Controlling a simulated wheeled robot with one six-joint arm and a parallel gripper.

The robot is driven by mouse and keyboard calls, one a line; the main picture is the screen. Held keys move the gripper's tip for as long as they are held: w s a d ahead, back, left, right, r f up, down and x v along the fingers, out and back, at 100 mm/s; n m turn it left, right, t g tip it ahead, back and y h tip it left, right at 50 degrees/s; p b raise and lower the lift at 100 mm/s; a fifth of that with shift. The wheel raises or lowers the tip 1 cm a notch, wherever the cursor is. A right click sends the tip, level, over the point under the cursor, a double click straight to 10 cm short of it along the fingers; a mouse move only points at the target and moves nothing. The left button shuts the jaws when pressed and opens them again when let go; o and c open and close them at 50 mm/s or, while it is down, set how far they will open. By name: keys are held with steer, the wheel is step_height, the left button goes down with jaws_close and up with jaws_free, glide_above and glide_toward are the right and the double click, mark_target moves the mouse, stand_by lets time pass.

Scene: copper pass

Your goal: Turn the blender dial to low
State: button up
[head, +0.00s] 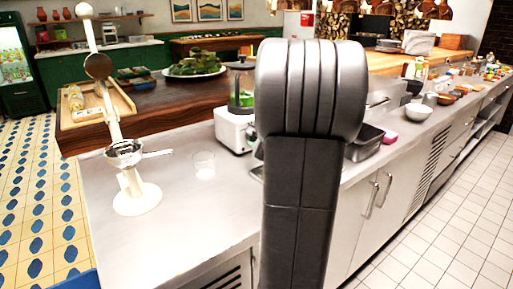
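The blender has a white base (233,130) and a clear jar with green contents (242,98). It stands on the steel counter (190,220), left of the picture's middle. Its right side is partly hidden behind a large dark grey link of my arm, which fills the middle of the head view. The dial is too small to make out, so its setting cannot be told. My gripper is not in view.
A white lever press (136,198) stands on the counter at left. A clear glass (204,164) stands between it and the blender. A wooden counter behind holds a tray (120,97) and a plate of greens (195,68). The tiled floor at right is clear.

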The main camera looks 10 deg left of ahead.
steer(key=shift+b, duration=0.3)
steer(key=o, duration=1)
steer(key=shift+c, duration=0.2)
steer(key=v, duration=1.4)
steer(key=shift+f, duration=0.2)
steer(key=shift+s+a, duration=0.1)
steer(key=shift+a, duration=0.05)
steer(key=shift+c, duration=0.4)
